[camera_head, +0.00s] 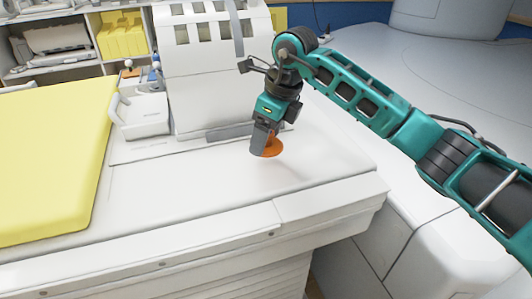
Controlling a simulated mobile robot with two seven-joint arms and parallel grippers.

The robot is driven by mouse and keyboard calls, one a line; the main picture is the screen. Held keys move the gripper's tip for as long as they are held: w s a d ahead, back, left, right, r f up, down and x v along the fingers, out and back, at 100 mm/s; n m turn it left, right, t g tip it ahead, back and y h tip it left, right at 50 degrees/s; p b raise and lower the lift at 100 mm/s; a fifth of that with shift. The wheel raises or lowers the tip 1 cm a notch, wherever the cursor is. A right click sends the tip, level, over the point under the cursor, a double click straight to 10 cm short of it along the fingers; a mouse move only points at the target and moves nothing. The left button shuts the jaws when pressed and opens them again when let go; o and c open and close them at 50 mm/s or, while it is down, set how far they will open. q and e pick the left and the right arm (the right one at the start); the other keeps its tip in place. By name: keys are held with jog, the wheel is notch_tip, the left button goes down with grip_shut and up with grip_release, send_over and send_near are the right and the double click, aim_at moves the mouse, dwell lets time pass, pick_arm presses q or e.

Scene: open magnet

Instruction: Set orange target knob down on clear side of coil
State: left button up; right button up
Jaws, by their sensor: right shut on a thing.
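The orange target knob (272,147) is a small orange piece near the middle of the camera_head view. My right gripper (261,146), on the teal arm coming in from the right, points down and is shut on the knob. The fingers hide part of the knob. The knob is over the clear right part of the white table top (230,185); I cannot tell whether it touches the surface. The white coil (212,70) with dark rectangular openings stands behind the gripper. My left gripper is not in view.
A yellow pad (50,160) covers the left part of the table. A white box-shaped holder (143,113) stands beside the coil's left side. Shelves (60,45) with yellow items are at the back left. The table's front and right edges are close to bare surface.

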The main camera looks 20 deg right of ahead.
aim_at(269, 145)
jog(key=shift+f, duration=2.45)
jog(key=shift+f, duration=0.1)
jog(key=o, duration=1.1)
jog(key=shift+r, duration=0.25)
jog(key=v, duration=1.1)
jog(key=shift+r+p, duration=0.3)
jog(key=shift+r, duration=0.05)
